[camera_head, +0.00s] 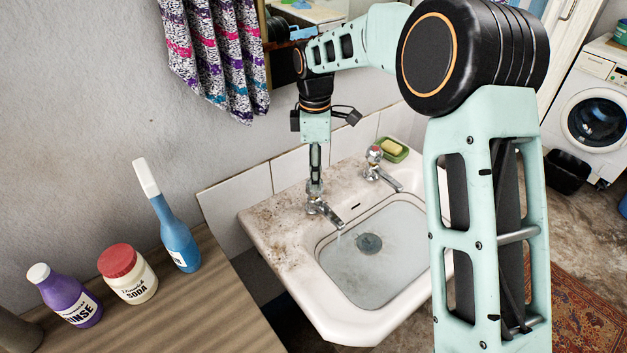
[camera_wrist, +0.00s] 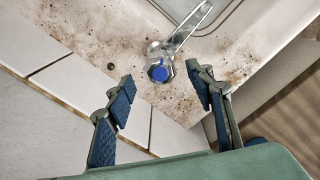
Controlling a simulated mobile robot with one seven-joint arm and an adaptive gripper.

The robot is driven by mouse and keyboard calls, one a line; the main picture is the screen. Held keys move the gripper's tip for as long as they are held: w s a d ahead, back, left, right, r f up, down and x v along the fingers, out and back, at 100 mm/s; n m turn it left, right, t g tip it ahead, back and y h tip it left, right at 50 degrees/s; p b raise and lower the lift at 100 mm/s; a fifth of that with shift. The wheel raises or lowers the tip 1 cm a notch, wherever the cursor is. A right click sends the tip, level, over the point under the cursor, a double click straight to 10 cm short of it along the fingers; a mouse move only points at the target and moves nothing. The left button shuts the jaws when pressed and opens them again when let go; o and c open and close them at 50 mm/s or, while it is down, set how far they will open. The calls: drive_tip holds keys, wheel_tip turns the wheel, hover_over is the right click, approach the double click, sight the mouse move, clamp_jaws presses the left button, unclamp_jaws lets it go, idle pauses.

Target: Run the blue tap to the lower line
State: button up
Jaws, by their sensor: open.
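The blue tap (camera_head: 322,208) stands at the back left of the white basin (camera_head: 345,318); its blue-capped knob (camera_wrist: 160,72) shows in the wrist view. My gripper (camera_head: 315,172) points down just above this tap. In the wrist view my gripper (camera_wrist: 160,80) is open, with one finger on each side of the knob, and gaps show between. A thin stream seems to fall from the spout. Clear water (camera_head: 385,275) appears to lie in the basin over the drain (camera_head: 369,243). A faint dark line runs around the inner wall; I cannot tell which line it is.
A red-capped tap (camera_head: 376,160) and a green soap dish (camera_head: 392,150) stand on the right of the stained rim. A wooden counter (camera_head: 190,315) at left holds a purple bottle (camera_head: 70,297), a soda jar (camera_head: 130,275) and a blue bottle (camera_head: 176,235). Tiled wall behind.

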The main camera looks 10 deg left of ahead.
drive_tip(key=shift+f, duration=1.65)
drive_tip(key=c, duration=1.2)
drive_tip(key=shift+o, duration=0.2)
drive_tip(key=shift+m+p, duration=0.35)
drive_tip(key=shift+m, duration=2.85)
drive_tip(key=o, duration=1.2)
drive_tip(key=shift+c, duration=0.2)
